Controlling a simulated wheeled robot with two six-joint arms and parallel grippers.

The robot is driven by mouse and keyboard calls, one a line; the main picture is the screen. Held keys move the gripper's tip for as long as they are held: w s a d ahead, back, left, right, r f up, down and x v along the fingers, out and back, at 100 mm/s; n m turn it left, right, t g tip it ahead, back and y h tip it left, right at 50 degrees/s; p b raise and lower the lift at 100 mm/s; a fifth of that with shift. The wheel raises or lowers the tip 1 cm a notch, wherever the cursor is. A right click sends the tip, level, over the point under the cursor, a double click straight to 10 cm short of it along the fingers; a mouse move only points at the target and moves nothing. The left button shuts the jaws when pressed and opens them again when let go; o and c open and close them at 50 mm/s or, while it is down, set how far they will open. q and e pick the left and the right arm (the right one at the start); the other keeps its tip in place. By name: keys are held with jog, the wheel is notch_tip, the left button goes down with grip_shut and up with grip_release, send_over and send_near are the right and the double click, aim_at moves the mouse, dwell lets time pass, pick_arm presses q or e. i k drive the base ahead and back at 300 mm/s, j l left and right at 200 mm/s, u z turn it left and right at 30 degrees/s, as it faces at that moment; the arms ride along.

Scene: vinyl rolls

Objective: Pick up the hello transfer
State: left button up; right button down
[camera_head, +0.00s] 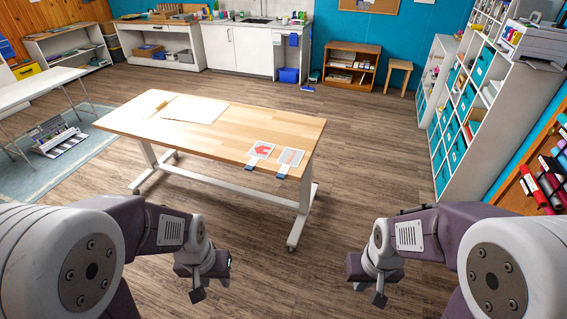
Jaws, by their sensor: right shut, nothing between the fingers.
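Two small transfer sheets lie at the near right end of the wooden table. One sheet (261,150) carries a red shape. The other sheet (291,157) has a faint pale mark. Each has a blue-grey tab at the table's front edge. I cannot read the word hello on either. My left gripper (212,287) hangs over the floor in front of the table, apart from both sheets; its finger gap is unclear. My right gripper (378,298) is shut and empty over the floor, to the right of the table.
The wheeled table (222,137) has a bare middle, with a large pale sheet (195,108) and a yellowish item (158,103) towards its left end. Tall white shelves (455,125) and a rack of vinyl rolls (548,185) stand at the right. The floor around the table is clear.

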aim_at(289, 157)
jog(key=i+z, duration=0.25)
jog(key=i, duration=0.65)
jog(key=i+z, duration=0.25)
jog(key=i, duration=0.6)
